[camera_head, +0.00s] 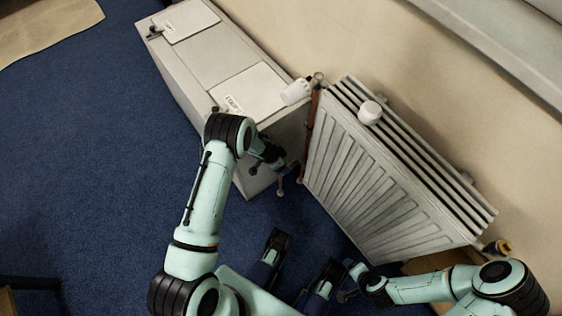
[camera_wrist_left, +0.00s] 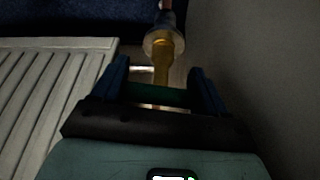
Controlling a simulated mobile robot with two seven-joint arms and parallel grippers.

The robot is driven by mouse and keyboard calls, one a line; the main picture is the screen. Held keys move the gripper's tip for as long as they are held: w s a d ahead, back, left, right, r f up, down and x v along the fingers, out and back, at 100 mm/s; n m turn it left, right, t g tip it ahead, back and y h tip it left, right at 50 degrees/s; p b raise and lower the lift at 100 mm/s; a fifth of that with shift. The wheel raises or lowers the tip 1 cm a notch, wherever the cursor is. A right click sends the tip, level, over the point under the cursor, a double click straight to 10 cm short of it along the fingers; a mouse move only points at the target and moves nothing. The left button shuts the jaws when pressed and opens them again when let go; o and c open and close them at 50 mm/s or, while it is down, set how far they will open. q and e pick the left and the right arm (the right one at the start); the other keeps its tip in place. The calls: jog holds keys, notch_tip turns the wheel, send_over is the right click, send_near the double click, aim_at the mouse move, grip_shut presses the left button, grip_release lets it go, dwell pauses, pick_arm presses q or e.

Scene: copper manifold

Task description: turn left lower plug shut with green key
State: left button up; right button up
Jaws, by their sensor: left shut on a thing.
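My left gripper (camera_wrist_left: 158,72) is shut on the green key (camera_wrist_left: 160,97), a dark green bar across the gap between its blue fingers. A brass-coloured fitting (camera_wrist_left: 163,62) rises straight ahead of the key to a round collar. I cannot tell whether the key sits on a plug. In the head view my left gripper (camera_head: 270,157) is low beside the radiator's left end, mostly hidden by my own arm. Small copper-red pipe ends (camera_head: 280,188) show just below it. My right gripper (camera_head: 300,266) is open and empty in the lower middle, its fingers well apart.
A white radiator (camera_head: 385,195) stands along the wall, with a white round object (camera_head: 370,112) on top. A pale cabinet (camera_head: 205,70) stands to the left, close to the copper pipe (camera_head: 312,125). The blue carpet (camera_head: 90,160) on the left is largely clear.

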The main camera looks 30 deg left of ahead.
pick_arm(q)
jog(key=shift+s+a+r, duration=0.1)
jog(key=shift+s, duration=0.1)
jog(key=shift+c, duration=0.4)
jog(key=shift+w+r+p, duration=0.2)
jog(key=shift+r+p, duration=1.25)
jog(key=shift+r, duration=0.45)
